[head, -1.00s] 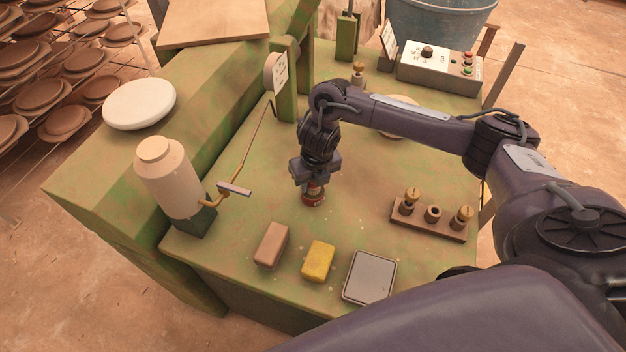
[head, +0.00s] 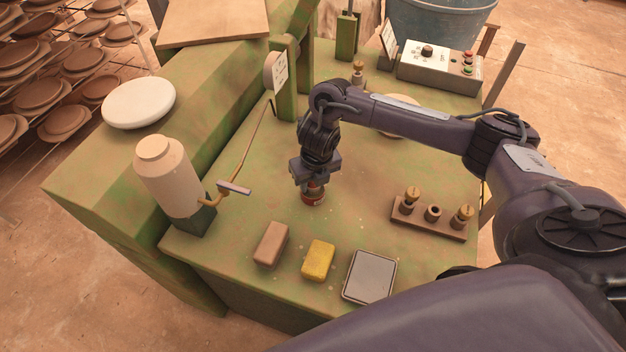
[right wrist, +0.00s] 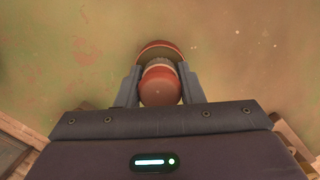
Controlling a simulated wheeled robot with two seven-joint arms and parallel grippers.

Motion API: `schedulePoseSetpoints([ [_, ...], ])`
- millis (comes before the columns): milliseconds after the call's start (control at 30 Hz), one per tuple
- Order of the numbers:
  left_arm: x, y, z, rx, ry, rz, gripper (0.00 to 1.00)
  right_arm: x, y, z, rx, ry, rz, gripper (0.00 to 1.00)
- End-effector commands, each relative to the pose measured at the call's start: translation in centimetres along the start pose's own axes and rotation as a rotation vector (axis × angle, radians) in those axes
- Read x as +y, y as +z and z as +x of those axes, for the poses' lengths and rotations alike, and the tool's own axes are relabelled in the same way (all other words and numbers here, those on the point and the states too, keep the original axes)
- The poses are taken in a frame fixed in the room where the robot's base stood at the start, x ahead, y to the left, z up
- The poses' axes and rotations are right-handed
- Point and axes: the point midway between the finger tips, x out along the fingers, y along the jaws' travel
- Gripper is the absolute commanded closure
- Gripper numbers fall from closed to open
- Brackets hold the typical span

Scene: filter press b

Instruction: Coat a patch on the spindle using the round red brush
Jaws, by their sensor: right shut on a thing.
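My right gripper (head: 313,182) points straight down at the middle of the green bench. In the right wrist view its fingers (right wrist: 160,88) are shut on a rounded red handle, which looks like the round red brush (right wrist: 160,84). A pale band shows beyond the handle. A small red-rimmed tin (right wrist: 158,46) stands right behind and below it; it shows under the gripper in the head view (head: 313,198). Whether the brush tip is inside the tin is hidden. I cannot tell for sure which part is the spindle. My left gripper is not in view.
A brown block (head: 271,244), yellow sponge (head: 318,261) and grey flat box (head: 370,277) lie along the front edge. A wooden rack with brass-topped fittings (head: 430,222) is at right. A cream bottle (head: 166,180) stands at left, a control box (head: 438,68) at the back.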

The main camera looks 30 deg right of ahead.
Motion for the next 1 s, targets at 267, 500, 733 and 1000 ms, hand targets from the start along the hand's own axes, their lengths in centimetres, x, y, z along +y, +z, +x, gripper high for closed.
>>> schedulePoseSetpoints([
  [267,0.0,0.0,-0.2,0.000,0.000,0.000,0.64,0.0,-0.1,-0.1,0.003,-0.001,-0.001,0.84],
  [500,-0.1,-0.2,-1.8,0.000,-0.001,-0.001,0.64,0.0,0.2,-2.0,0.002,-0.001,0.000,0.84],
  [733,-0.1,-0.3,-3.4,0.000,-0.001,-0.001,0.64,0.0,0.6,-3.9,0.001,0.000,0.000,0.84],
  [1000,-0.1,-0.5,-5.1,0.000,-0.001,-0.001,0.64,0.0,0.9,-6.0,0.000,0.000,-0.001,0.84],
])
